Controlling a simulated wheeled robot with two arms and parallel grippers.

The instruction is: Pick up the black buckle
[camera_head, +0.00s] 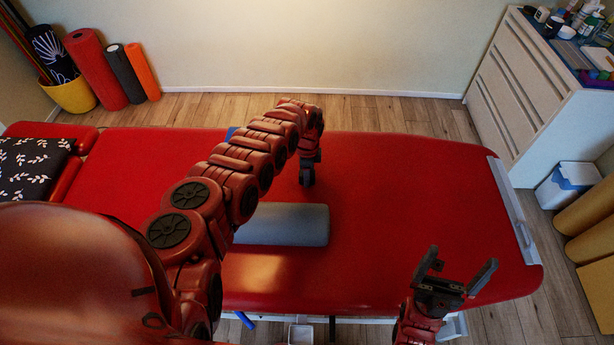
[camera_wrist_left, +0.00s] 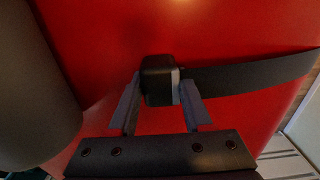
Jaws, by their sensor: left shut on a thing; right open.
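The black buckle (camera_wrist_left: 157,80) is a small dark block at the end of a dark strap (camera_wrist_left: 250,78); it shows in the left wrist view against the red table top. My left gripper (camera_wrist_left: 160,103) is shut on the buckle, with one finger on each side of it. In the head view my left gripper (camera_head: 307,178) is above the red treatment table (camera_head: 400,190), beyond the grey bolster, and the buckle is too small to make out there. My right gripper (camera_head: 457,278) is open and empty near the table's front right edge.
A grey bolster (camera_head: 285,225) lies on the table close to my left gripper; it also fills the left side of the wrist view (camera_wrist_left: 35,90). A patterned black pillow (camera_head: 32,167) is at the left end. A white drawer cabinet (camera_head: 535,85) stands at the back right.

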